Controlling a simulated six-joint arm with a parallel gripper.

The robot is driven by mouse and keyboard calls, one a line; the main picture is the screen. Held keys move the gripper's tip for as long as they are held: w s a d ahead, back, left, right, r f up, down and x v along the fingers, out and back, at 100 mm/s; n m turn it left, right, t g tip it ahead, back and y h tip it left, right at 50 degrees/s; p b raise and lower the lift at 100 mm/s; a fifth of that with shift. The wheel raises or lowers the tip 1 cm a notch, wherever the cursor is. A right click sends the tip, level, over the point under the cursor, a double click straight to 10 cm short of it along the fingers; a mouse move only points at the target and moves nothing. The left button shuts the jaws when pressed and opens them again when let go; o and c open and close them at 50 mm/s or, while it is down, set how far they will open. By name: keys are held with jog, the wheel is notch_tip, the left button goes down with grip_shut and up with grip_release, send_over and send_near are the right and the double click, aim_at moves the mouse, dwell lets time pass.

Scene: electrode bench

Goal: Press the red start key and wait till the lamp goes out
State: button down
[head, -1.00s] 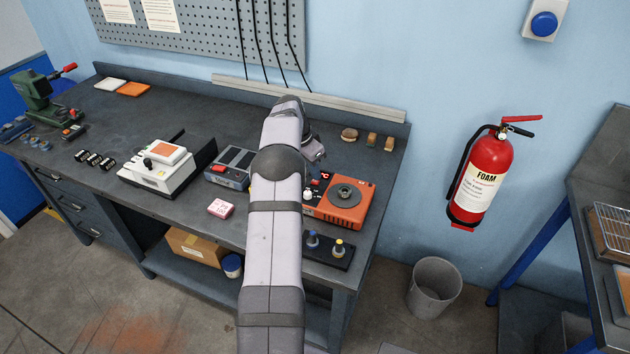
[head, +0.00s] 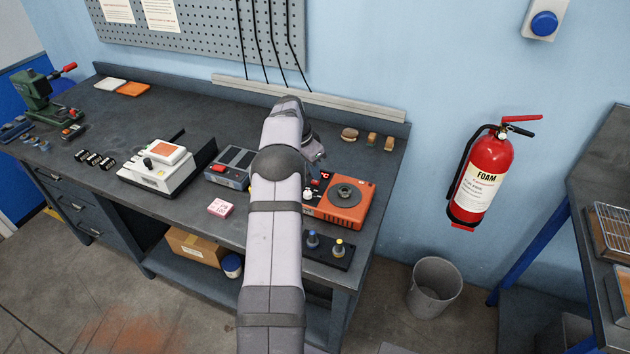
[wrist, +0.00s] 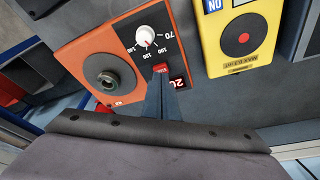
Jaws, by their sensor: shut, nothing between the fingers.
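An orange heater unit (head: 355,213) with a round metal plate stands at the bench's right end. In the wrist view the orange unit (wrist: 70,60) shows a white dial knob (wrist: 145,35), a small dark display (wrist: 179,83) and the red start key (wrist: 161,68). My gripper (wrist: 161,77) is shut and empty, its fingertips right at the lower edge of the red key. I cannot tell whether they touch it or press it down. In the head view my gripper (head: 318,160) is partly hidden by my arm. I cannot make out a lamp or whether it is lit.
A yellow device (wrist: 240,40) with a red dot lies beside the orange unit in the wrist view. A dark holder (head: 328,255) with two small bottles stands in front of it.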

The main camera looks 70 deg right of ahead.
jog(key=shift+f+b, duration=0.3)
jog(key=shift+f, duration=0.25)
jog(key=shift+r, duration=0.15)
jog(key=shift+r+p, duration=2.15)
jog(key=shift+r, duration=0.75)
